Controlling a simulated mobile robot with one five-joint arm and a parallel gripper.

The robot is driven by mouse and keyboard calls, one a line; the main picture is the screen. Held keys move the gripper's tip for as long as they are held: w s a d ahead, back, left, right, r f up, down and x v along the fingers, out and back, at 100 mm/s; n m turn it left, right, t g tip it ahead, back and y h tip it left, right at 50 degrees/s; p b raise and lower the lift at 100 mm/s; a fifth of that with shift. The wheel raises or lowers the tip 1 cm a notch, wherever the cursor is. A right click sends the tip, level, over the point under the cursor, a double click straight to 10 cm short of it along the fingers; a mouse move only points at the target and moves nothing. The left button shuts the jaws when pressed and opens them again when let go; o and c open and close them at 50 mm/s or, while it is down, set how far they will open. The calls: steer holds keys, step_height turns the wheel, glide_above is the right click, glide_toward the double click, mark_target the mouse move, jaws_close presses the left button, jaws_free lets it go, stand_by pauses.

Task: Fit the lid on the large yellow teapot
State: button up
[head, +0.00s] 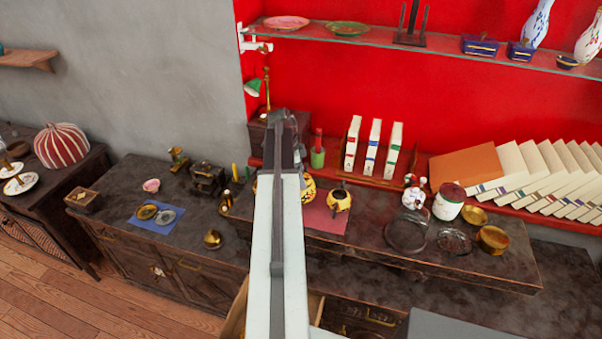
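A yellow teapot with dark patterning (309,189) stands on the raised dark shelf, mostly hidden behind my arm; only its right side shows. A smaller yellow teapot (340,201) stands to its right on a red mat. I cannot make out a separate teapot lid, nor tell whether the larger teapot has one on. My arm reaches up the middle of the view, and its dark end, where my gripper (282,140) is, overlaps the red wall and shelf. The fingertips cannot be made out, so I cannot see whether they are open or hold anything.
A glass shelf (400,44) crosses the top right. Upright books (375,146), a white jar with a dark red lid (448,202) and brass bowls (493,239) stand right. Left, a small brass pot (212,239) stands near a blue mat (136,226) with small dishes.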

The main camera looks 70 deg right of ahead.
steer(key=o, duration=1.4)
steer(key=shift+c, duration=0.2)
steer(key=shift+r, duration=0.1)
steer(key=p+v, duration=0.7)
steer(key=v, duration=0.1)
steer(key=shift+p, duration=0.4)
steer(key=shift+f, duration=0.2)
